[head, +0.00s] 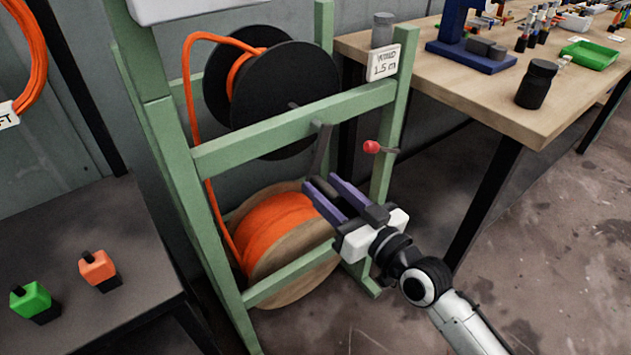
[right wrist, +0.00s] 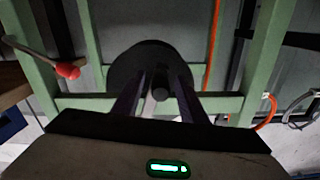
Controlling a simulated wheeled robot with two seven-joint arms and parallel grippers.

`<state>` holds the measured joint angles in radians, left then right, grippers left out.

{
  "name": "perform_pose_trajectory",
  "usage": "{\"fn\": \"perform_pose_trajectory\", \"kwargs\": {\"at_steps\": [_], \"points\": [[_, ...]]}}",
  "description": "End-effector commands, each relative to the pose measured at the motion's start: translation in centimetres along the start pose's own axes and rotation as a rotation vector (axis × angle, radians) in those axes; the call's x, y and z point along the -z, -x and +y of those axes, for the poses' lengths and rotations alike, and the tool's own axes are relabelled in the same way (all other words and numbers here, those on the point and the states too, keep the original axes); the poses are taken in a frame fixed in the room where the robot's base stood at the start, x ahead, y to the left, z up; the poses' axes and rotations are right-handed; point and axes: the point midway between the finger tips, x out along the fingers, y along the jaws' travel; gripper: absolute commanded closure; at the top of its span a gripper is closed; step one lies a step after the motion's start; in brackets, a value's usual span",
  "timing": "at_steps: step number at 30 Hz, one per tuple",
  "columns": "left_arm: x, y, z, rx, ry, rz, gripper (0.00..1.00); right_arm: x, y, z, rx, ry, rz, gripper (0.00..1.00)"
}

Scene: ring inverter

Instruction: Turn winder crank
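The winder's black reel (head: 250,95) stands in the upper part of a green frame, with orange cable on it; it also shows in the wrist view (right wrist: 125,68). The dark crank arm (head: 322,148) hangs down from the shaft at the frame's crossbar. Its lower end is at the fingertips of my right gripper (head: 322,184). In the wrist view a dark round grip (right wrist: 160,92), seen nearly end-on, lies between the two purple fingers (right wrist: 160,82). The fingers are apart, with a gap on either side of it. My left gripper is not in view.
A red-knobbed lever (head: 371,147) sticks out at the frame's right post. A wooden drum of orange cable (head: 315,270) lies below the reel. A workbench (head: 455,90) stands right, a dark table (head: 90,240) with green and orange blocks left. The floor at right is clear.

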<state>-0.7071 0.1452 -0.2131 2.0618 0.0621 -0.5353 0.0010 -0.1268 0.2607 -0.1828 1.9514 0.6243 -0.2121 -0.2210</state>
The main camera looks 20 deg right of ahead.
Motion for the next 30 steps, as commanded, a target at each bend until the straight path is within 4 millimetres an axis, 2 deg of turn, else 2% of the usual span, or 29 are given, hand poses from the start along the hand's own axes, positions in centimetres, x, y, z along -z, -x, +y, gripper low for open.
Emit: {"fn": "perform_pose_trajectory", "kwargs": {"at_steps": [3,7,17,18,25,30], "points": [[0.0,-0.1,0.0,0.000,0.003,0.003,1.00,0.0,-1.9,0.0,0.000,-0.001,0.001,0.61],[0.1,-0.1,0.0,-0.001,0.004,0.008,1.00,-0.1,-3.1,0.0,0.000,0.000,0.000,0.61],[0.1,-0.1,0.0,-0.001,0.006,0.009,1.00,-0.1,-3.6,0.0,0.000,0.001,-0.003,0.61],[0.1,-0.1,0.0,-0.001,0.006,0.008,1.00,-0.1,-3.6,0.0,0.000,0.001,-0.003,0.63],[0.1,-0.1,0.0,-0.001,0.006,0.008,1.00,-0.1,-3.6,0.0,0.000,0.001,-0.003,1.00],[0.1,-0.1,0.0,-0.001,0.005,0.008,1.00,-0.1,-3.6,0.0,0.000,0.001,-0.003,1.00]]}}
